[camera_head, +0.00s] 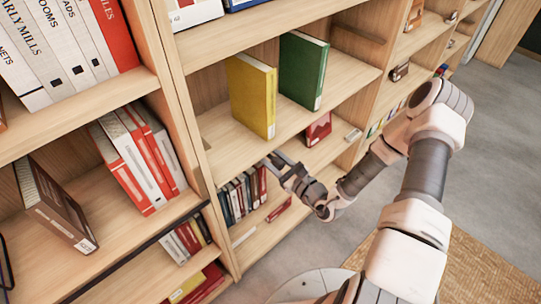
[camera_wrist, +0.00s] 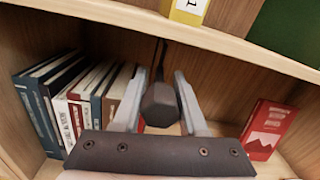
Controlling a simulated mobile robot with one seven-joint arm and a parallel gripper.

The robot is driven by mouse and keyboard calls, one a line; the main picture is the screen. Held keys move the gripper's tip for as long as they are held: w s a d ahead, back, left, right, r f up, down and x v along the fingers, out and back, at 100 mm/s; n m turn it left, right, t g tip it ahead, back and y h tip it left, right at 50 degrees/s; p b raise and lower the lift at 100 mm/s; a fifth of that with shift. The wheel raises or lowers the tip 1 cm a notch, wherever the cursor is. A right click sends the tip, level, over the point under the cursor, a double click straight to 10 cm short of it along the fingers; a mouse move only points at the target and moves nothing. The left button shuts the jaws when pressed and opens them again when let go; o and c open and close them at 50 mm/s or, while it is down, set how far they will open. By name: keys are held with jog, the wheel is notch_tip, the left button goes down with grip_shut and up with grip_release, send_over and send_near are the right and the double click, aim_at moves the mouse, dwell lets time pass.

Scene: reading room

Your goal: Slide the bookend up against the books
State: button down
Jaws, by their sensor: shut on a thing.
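The bookend (camera_wrist: 160,104) shows in the wrist view as a dark, faceted knob with a thin dark upright behind it. My gripper (camera_wrist: 158,76) is shut on this knob, one pale finger on each side. The row of books (camera_wrist: 68,98) stands to the left on the same shelf, with dark blue, white and red spines. The left finger hides part of the row's right end, so I cannot tell whether the bookend touches it. In the head view my gripper (camera_head: 273,161) is at the shelf front, right of the books (camera_head: 240,194); the bookend is hidden there.
A red book (camera_wrist: 268,129) stands to the right on this shelf. The shelf board above (camera_wrist: 120,20) passes close over the gripper; a yellow book (camera_head: 251,96) and a green book (camera_head: 303,70) stand on it. Bare shelf shows between bookend and red book.

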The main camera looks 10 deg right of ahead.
jog(key=shift+c, duration=2.2)
grip_release()
jog(key=shift+s, duration=0.1)
jog(key=p+v, duration=0.1)
jog(key=v, duration=1.6)
jog(key=shift+s, duration=0.2)
